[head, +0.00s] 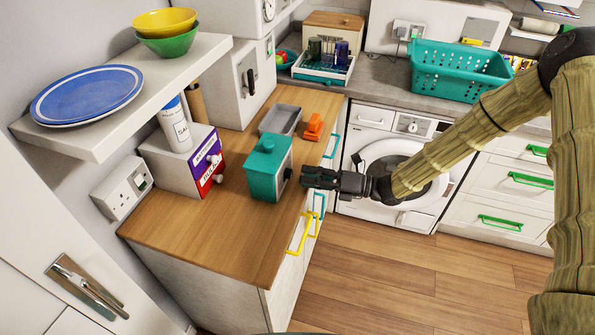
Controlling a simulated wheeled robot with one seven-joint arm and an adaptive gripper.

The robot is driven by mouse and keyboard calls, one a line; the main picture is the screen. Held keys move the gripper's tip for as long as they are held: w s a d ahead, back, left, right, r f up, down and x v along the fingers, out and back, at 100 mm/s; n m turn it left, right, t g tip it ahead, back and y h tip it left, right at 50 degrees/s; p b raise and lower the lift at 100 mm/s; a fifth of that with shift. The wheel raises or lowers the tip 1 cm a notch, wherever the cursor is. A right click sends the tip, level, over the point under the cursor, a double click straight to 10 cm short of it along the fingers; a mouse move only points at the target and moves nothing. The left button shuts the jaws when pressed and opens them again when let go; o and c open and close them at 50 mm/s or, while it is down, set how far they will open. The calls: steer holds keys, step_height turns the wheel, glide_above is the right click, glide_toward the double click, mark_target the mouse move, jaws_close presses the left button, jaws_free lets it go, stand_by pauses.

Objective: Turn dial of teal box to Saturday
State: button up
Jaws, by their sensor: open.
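The teal box (265,167) stands upright on the wooden counter (225,232), with a knob on its lid. A dark dial (287,174) sits on its right-hand face, seen almost edge-on. The day markings and the dial's setting cannot be read from here. My gripper (306,177) is just right of the dial, at about its height, pointing left at it. A small gap seems to separate the two. The gripper is open and holds nothing.
A grey tray (280,119) and an orange object (313,128) sit behind the teal box. A box with a red and purple front (207,165) stands to its left. A white shelf (125,92) overhangs the counter. The counter's front left is clear.

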mark_target(291, 174)
steer(key=shift+p+x, duration=0.55)
steer(key=shift+x, duration=1.45)
steer(key=c, duration=1.1)
